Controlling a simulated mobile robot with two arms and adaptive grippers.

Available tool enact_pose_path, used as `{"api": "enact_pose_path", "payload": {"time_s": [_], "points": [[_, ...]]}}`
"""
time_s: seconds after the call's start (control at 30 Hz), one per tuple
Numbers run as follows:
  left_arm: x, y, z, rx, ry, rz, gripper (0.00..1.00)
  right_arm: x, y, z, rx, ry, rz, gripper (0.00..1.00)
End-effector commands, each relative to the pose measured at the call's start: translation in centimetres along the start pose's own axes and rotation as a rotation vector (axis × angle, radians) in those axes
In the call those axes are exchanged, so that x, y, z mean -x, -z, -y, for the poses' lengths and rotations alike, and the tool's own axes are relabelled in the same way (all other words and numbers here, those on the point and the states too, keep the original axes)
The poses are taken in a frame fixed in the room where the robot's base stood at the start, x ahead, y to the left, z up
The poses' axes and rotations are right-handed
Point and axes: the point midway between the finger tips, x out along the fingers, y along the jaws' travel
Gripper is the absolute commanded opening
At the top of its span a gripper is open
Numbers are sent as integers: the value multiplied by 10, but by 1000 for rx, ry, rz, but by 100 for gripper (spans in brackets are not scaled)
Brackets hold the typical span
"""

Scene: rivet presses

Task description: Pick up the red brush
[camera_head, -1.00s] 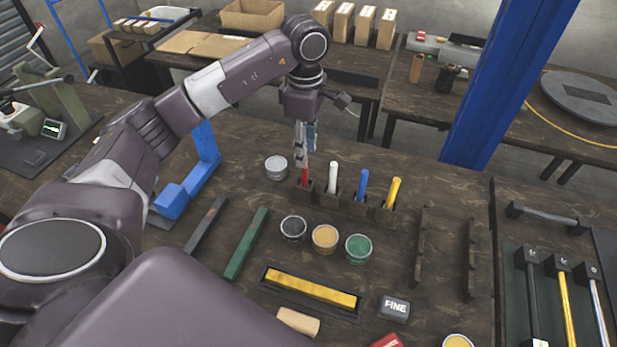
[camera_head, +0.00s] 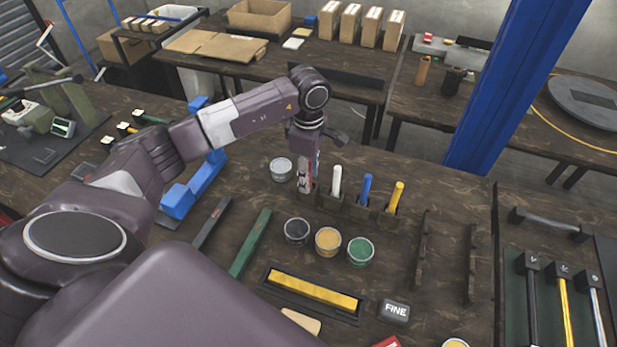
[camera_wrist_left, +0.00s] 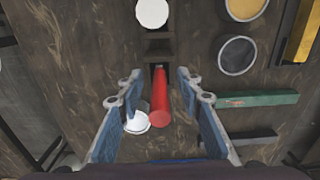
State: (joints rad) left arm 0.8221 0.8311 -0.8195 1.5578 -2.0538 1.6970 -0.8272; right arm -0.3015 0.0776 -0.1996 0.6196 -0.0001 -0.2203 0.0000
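The red brush (camera_wrist_left: 160,100) stands handle-up in the leftmost slot of a dark wooden rack (camera_head: 352,208). My left gripper (camera_head: 306,188) points down over that slot and hides most of the brush in the head view. In the left wrist view my gripper (camera_wrist_left: 160,108) is open, with the red handle between its two blue-padded fingers and a gap on both sides. White (camera_head: 337,181), blue (camera_head: 366,187) and yellow (camera_head: 397,195) brushes stand in the slots to the right. My right gripper is not in view.
A blue stand (camera_head: 190,190) is further left, near my forearm.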

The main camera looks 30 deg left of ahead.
Motion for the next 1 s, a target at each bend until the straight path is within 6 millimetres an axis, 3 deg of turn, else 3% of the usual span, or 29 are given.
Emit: {"api": "enact_pose_path", "payload": {"time_s": [0.07,0.37,0.77,1.0], "points": [[0,0,0,0,0,0,33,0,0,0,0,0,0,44],[0,0,0,0,0,0,0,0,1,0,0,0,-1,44],[4,0,0,0,-1,0,0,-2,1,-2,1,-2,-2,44],[32,0,-1,1,-5,0,0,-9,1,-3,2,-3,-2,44]]}}
